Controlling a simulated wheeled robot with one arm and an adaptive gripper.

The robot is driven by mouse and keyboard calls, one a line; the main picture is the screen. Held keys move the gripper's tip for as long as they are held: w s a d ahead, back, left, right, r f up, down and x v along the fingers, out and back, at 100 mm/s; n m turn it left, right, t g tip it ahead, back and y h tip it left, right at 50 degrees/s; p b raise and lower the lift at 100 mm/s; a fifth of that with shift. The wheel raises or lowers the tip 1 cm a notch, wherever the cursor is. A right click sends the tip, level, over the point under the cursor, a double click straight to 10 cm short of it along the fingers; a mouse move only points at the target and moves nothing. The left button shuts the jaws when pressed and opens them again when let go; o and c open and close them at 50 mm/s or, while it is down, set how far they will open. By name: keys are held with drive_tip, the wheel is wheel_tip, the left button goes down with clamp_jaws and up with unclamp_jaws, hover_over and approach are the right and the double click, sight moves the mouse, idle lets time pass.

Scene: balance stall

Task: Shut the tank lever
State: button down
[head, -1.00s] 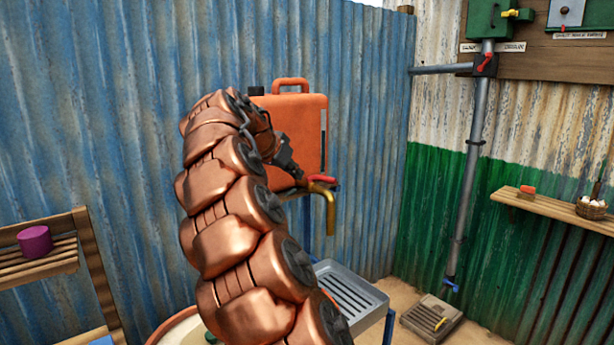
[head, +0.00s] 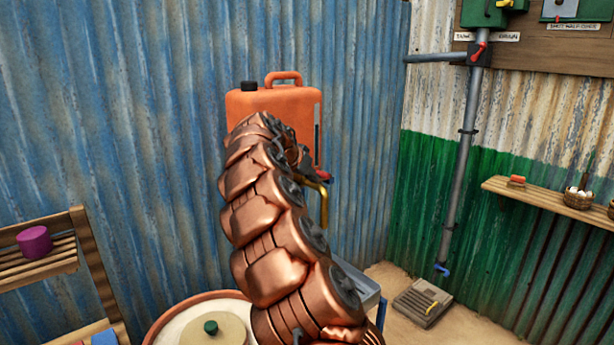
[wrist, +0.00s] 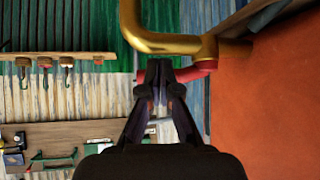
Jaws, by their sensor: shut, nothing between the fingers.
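The orange tank (head: 270,102) stands against the blue wall, with a black cap and a top handle. Its brass tap (head: 324,200) points down on the right side. A red lever (head: 323,174) sits at the top of the tap, partly hidden by my arm. In the wrist view, the brass tap (wrist: 165,43) crosses the top and the red lever (wrist: 192,72) lies just below it. My gripper (wrist: 160,66) is shut and empty, its tips right beside the lever's end. I cannot tell whether they touch.
A round tub (head: 165,325) stands at front. A grey pipe (head: 465,150) with another red lever (head: 478,50), under a tank label, runs down the right wall. A shelf (head: 545,202) is at right.

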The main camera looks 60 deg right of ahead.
drive_tip(key=shift+d+r, duration=0.1)
drive_tip(key=shift+d, duration=0.15)
drive_tip(key=shift+s, duration=0.1)
idle(0.4)
